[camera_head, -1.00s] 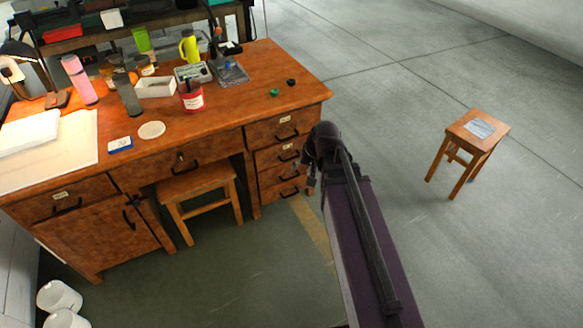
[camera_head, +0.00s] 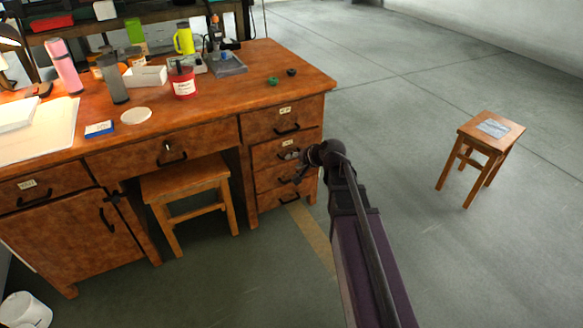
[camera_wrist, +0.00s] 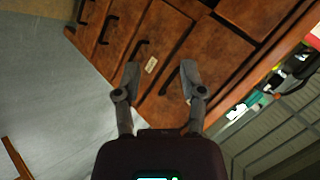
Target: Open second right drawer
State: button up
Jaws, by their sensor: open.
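The second right drawer (camera_head: 265,157) is below the top right drawer (camera_head: 258,125) in the desk's right pedestal. It looks shut, and its front carries a small paper label (camera_head: 288,143). My gripper (camera_head: 296,166) is in front of this pedestal and partly hides the second drawer's handle. In the wrist view the drawers appear turned on their side. My open, empty gripper (camera_wrist: 160,78) points at them, with the label between its fingers. The second drawer's dark handle (camera_wrist: 138,48) lies just beyond the left fingertip. The top drawer's handle (camera_wrist: 170,80) is near the right finger.
The wooden desk (camera_head: 225,112) holds bottles, a red jar (camera_head: 183,84) and trays. A stool (camera_head: 185,186) stands in the knee space. Another stool (camera_head: 485,150) stands on open floor to the right. Two lower drawers (camera_head: 270,200) are shut.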

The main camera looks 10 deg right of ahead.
jog(key=w+d+f+m+t+b, duration=0.3)
jog(key=w+f+b, duration=0.3)
jog(key=b, duration=0.5)
jog(key=w+d+f+m+t+h+b, duration=0.1)
jog(key=w+d+f+m+t+b, duration=0.2)
jog(key=f+b, duration=0.6)
jog(key=w+d+m+b, duration=0.1)
jog(key=w+m, duration=0.1)
jog(key=shift+w+d+f+t+b, duration=0.15)
jog(key=shift+w+t+b, duration=0.15)
jog(key=shift+w+b, duration=0.1)
jog(key=b+x, duration=0.3)
jog(key=x, duration=1)
jog(key=shift+w+f, duration=0.1)
jog(key=shift+w, duration=0.25)
